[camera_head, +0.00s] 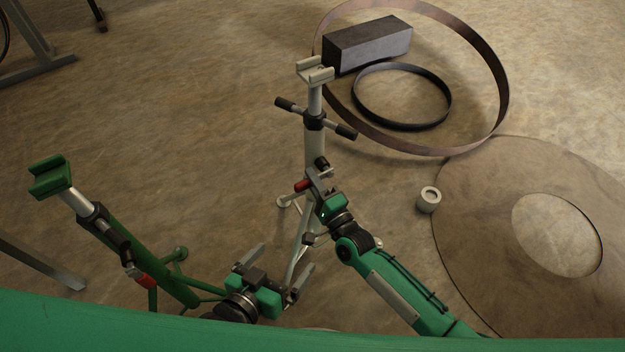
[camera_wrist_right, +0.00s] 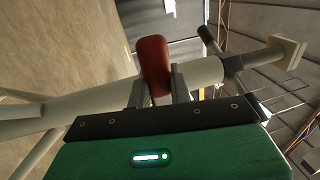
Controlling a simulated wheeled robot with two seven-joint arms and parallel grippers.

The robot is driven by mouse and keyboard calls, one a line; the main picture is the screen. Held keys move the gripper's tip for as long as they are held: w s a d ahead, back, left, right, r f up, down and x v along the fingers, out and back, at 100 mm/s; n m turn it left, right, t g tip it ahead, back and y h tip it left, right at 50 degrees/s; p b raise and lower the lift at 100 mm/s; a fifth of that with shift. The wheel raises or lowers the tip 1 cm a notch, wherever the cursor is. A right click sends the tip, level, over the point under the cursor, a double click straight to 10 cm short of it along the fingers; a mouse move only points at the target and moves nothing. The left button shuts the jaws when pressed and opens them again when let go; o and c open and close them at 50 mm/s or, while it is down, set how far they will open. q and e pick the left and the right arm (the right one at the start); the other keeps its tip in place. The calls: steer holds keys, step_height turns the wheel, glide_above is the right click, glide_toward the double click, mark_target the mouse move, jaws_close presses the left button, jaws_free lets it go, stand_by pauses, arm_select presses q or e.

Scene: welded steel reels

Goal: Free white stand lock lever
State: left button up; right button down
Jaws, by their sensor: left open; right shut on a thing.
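The white stand (camera_head: 314,148) stands upright at centre, with a saddle on top and a black-gripped cross handle (camera_head: 315,119) below it. Its red lock lever (camera_head: 301,185) sticks out to the left low on the post. My right gripper (camera_head: 314,180) is at the lever, shut on it. In the right wrist view the red lever (camera_wrist_right: 153,62) shows between the fingers, in front of the white tube (camera_wrist_right: 90,108); the fingers hide its lower end. My left gripper (camera_head: 277,268) is open and empty, lower down beside the white stand's legs.
A green stand (camera_head: 118,240) with its own red lever leans at left. Behind the white stand lie a large steel ring (camera_head: 497,75), a dark smaller ring (camera_head: 449,103) and a dark block (camera_head: 368,42). A flat disc (camera_head: 475,215) and a small collar (camera_head: 428,203) lie at right.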

steer(key=shift+w+r, duration=0.1)
stand_by(0.3)
steer(key=c, duration=1.3)
jaws_free()
steer(key=shift+d, duration=0.1)
arm_select(q)
steer(key=shift+a+f+g+y+p, duration=0.25)
steer(key=shift+a+g+y+p, duration=0.3)
steer(key=shift+a, duration=0.25)
arm_select(e)
steer(key=v, duration=1.4)
arm_select(q)
steer(key=shift+r, duration=0.1)
